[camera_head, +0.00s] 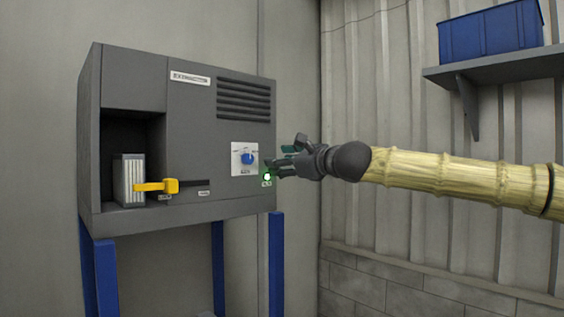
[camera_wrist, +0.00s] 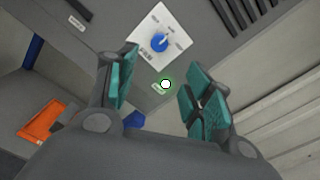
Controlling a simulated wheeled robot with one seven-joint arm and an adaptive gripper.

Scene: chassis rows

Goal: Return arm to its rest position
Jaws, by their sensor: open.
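My arm reaches in from the right in the head view, with a yellow, bamboo-like link ending in a dark wrist. My gripper (camera_head: 277,160) is close to the right side of the grey cabinet's front (camera_head: 200,130), beside a blue knob (camera_head: 247,158) on a white plate. In the wrist view my gripper (camera_wrist: 160,92) has its teal-padded fingers spread apart with nothing between them. A lit green-rimmed button (camera_wrist: 165,84) appears in the gap between the fingers, and the blue knob (camera_wrist: 159,43) lies just beyond. Whether a finger touches the cabinet cannot be told.
The cabinet stands on blue legs (camera_head: 105,277). Its left recess holds a light grey ribbed block (camera_head: 130,180), with a yellow handle (camera_head: 156,186) in front. A shelf (camera_head: 500,68) with a blue bin (camera_head: 490,30) hangs at the upper right. An orange item (camera_wrist: 42,120) shows in the wrist view.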

